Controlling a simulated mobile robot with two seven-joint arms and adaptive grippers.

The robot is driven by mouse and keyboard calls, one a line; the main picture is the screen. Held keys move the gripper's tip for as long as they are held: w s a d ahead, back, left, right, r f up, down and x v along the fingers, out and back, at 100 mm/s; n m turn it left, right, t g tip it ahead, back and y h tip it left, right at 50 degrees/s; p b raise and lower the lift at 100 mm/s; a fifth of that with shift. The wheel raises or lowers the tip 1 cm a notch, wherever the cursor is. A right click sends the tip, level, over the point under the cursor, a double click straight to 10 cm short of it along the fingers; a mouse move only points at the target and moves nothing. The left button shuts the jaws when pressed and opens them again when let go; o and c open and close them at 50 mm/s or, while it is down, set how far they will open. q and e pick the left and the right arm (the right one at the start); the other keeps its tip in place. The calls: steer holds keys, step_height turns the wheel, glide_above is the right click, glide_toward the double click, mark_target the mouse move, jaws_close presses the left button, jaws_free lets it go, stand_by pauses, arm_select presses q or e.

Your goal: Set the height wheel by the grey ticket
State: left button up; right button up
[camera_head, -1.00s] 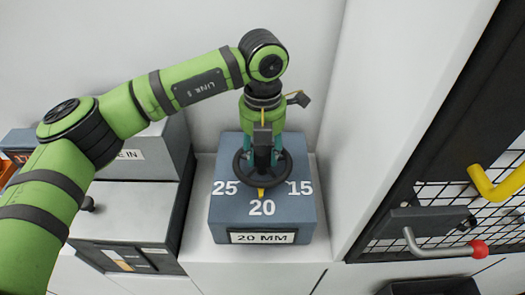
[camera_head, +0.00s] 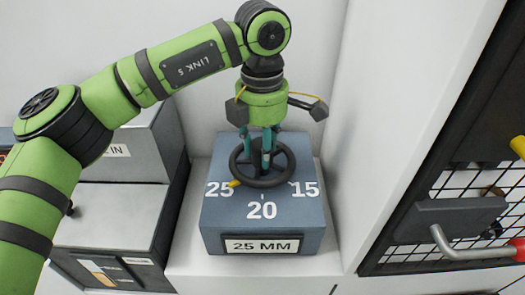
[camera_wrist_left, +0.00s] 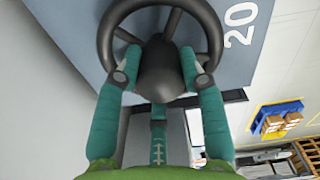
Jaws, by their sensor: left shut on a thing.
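The height wheel (camera_head: 264,183) is a dark spoked handwheel on top of a blue-grey box (camera_head: 225,222) marked 25, 20 and 15. I cannot make out a grey ticket for certain. My right gripper is not in view.
A grey cabinet (camera_head: 125,208) with small labels (camera_head: 98,271) stands left of the box. A white wall panel (camera_head: 390,130) rises close on the right. Beyond it are a black mesh door (camera_head: 470,190) and a lever with a red knob (camera_head: 517,249).

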arm_select(q)
steer(key=shift+s+f+m, duration=0.1)
steer(key=shift+f+m, duration=0.05)
steer(key=shift+m, duration=0.85)
steer(key=shift+b, duration=0.3)
steer(key=o, duration=1.1)
steer(key=shift+o, duration=0.2)
steer(key=shift+a, duration=0.1)
step_height(320, 180, up, 12)
